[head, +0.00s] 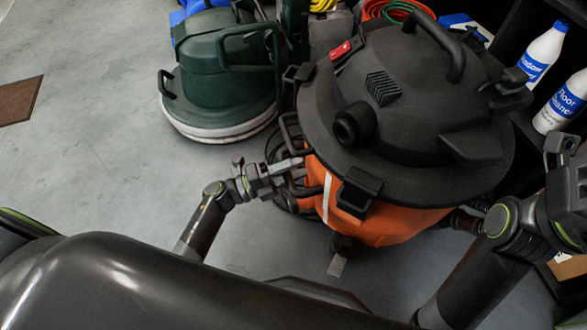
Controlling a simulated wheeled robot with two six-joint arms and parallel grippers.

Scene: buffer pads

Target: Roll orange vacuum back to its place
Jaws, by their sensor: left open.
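The orange vacuum (392,222) stands upright on the grey floor, right of centre, close in front of me. It has a wide black lid with a top handle and a red switch, and an orange drum below. My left gripper (297,177) is open at the left side of the drum, beside the black side handle. I cannot tell whether its fingers touch the handle. My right gripper (562,146) is at the right edge, right of the vacuum, partly cut off; its jaw state is unclear. Most of the vacuum's base is hidden under the lid and drum.
A green floor machine (221,75) with a white rim stands just left of the vacuum. A brown mat (18,100) lies at far left. The left floor is open.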

